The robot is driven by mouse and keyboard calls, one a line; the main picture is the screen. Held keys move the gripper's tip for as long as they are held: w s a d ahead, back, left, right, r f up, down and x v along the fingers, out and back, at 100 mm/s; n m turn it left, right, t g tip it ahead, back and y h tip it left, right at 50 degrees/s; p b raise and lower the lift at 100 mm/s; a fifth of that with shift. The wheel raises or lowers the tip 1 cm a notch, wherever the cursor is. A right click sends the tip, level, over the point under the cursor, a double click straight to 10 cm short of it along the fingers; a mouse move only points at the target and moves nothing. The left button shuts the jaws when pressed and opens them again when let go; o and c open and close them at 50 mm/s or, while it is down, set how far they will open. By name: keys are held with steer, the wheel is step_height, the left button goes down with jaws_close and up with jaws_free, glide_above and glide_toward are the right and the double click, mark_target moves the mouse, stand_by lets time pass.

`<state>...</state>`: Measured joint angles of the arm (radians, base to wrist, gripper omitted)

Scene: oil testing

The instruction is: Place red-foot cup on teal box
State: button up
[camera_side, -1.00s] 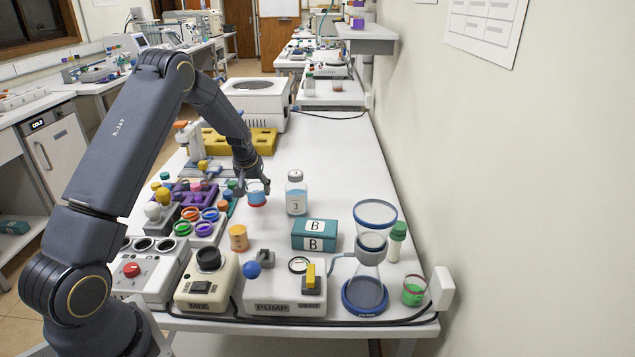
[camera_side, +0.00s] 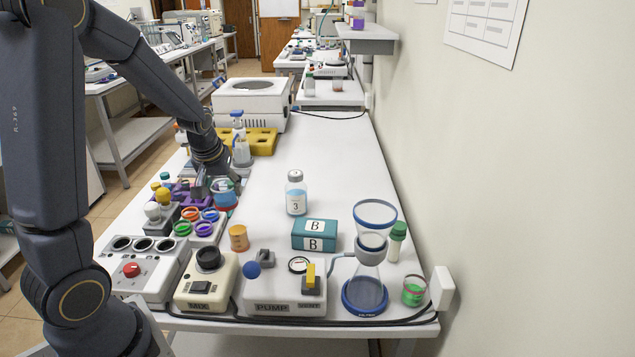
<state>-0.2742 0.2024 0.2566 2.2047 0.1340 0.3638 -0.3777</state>
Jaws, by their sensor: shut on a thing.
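The red-foot cup (camera_side: 225,194) is a small clear cup with a blue rim and a red base, left of the table's middle. My gripper (camera_side: 212,188) is shut on it from the left side; the fingers partly hide its left edge. The cup looks upright. I cannot tell how far it is above the table. The teal box (camera_side: 314,242) sits right of the cup and nearer the camera, with a white "B" label on its top and on its front. Its top is bare.
A bottle marked 3 (camera_side: 296,193) stands behind the teal box. An orange jar (camera_side: 238,237) is left of it, the pump (camera_side: 285,297) in front, and a glass flask with a funnel (camera_side: 366,275) to the right. Several coloured vials crowd the left. The table behind the bottle is clear.

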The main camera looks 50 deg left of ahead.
steer(key=w+d+r+m+h, duration=0.1)
steer(key=w+d+r+m, duration=0.15)
steer(key=d, duration=0.55)
steer(key=w+d+r+m, duration=0.1)
steer(key=d+r+m, duration=0.15)
steer(key=d, duration=0.45)
glide_above(315, 226)
steer(key=shift+t, duration=0.4)
steer(key=f, duration=0.8)
steer(key=shift+s+f, duration=0.15)
steer(key=shift+s, duration=0.25)
steer(key=shift+w+f, duration=0.35)
steer(key=shift+f, duration=1.65)
steer(key=shift+f, duration=0.15)
steer(key=o, duration=1.2)
